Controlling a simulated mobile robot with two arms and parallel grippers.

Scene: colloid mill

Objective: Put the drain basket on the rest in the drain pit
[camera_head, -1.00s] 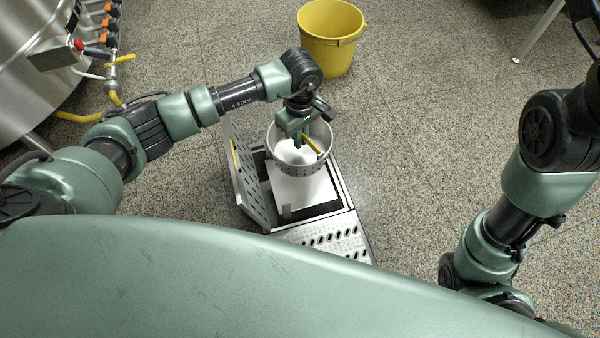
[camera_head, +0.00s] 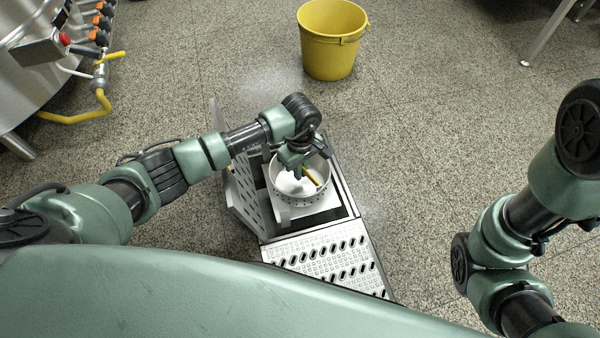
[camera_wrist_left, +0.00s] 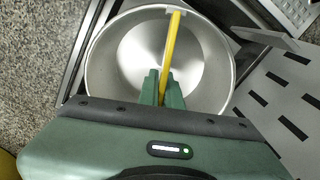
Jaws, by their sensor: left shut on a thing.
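The drain basket (camera_head: 283,199) is a round metal pan with a perforated side and a yellow handle bar (camera_head: 311,175) across its top. It is over the open drain pit (camera_head: 342,211) in the head view. The basket also fills the middle of the left wrist view (camera_wrist_left: 217,72). My left gripper (camera_head: 297,172) is shut on the yellow handle, with its green fingers (camera_wrist_left: 163,88) above the basket's inside. A pale plate shows under the basket; the rest itself is mostly hidden, and I cannot tell whether the basket touches it. My right gripper is out of view.
A perforated cover (camera_head: 247,197) stands tilted up at the pit's left side. A slotted grate (camera_head: 325,262) covers the near part. A yellow bucket (camera_head: 331,45) stands behind on open floor. A steel tank (camera_head: 30,75) with a yellow hose (camera_head: 75,117) is at the upper left.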

